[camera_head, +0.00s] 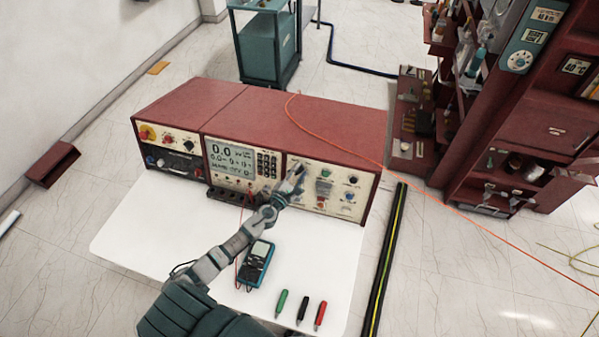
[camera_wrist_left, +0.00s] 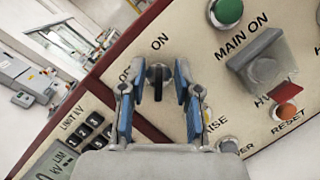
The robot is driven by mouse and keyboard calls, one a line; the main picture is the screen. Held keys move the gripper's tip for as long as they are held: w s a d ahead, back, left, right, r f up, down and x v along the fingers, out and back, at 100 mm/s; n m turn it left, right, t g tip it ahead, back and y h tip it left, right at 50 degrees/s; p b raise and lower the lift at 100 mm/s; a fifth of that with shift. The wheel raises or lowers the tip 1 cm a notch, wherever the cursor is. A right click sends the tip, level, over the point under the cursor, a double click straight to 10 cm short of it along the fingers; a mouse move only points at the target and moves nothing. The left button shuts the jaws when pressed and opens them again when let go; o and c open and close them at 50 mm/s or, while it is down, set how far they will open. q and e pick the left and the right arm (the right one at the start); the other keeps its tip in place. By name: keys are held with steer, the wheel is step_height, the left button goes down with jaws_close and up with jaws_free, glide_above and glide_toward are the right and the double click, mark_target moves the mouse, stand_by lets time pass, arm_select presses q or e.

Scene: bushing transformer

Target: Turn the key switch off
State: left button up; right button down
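My left gripper (camera_wrist_left: 159,75) is open, with one blue-padded finger on each side of the handle and visible gaps between. How deep the fingers reach around it I cannot tell. In the head view my left gripper (camera_head: 291,183) is at the red console's right panel and hides the key switch. My right gripper is not in view.
The red console (camera_head: 240,112) stands on a white table (camera_head: 140,235). A multimeter (camera_head: 257,262) lies in front. An orange cable (camera_head: 330,143) crosses the console top.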

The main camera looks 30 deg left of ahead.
arm_select(q)
steer(key=shift+w, duration=0.2)
steer(key=shift+c, duration=0.2)
jaws_close()
